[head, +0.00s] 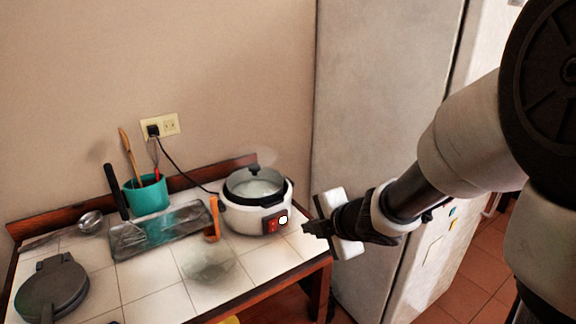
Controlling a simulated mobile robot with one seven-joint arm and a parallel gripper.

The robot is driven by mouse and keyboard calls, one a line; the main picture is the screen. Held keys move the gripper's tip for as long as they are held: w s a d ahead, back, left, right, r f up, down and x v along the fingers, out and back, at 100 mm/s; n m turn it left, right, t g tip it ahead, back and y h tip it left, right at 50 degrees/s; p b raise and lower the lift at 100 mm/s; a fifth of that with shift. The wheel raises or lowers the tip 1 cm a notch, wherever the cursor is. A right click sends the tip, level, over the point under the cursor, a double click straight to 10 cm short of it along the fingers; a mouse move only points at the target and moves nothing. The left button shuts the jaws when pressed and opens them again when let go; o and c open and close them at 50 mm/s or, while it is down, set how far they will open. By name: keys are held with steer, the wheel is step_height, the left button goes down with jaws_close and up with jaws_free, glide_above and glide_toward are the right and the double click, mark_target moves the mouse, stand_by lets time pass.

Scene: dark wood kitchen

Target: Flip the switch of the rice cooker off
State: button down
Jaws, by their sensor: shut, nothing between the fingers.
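The white rice cooker (240,219) stands at the right end of the tiled counter, with a glass lid (257,188) on top. A red switch (272,226) is on its front, beside a small white round spot. My gripper (306,228) is shut and empty, just right of the cooker. Its fingertips point left toward the switch and look a short gap away from it. The switch's exact position, on or off, is too small to tell.
A wooden-handled utensil (212,218) leans by the cooker's left. A tray (160,232), teal utensil cup (148,195), glass bowl (208,263) and dark waffle iron (52,288) share the counter (150,290). A cord runs to the wall outlet (160,126). The fridge (385,110) stands behind my arm.

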steer(key=shift+w+a+f+n+y, duration=0.2)
steer(key=shift+a+f+n+y, duration=0.2)
steer(key=shift+a+f+n, duration=0.25)
steer(key=shift+f, duration=0.1)
steer(key=b, duration=0.5)
glide_toward(274, 225)
step_height(274, 225, down, 4)
steer(key=shift+r, duration=0.1)
steer(key=w+a, duration=0.1)
steer(key=w+p, duration=0.1)
steer(key=shift+w+a+r, duration=0.3)
steer(key=shift+w+a, duration=0.35)
steer(key=shift+w, duration=0.15)
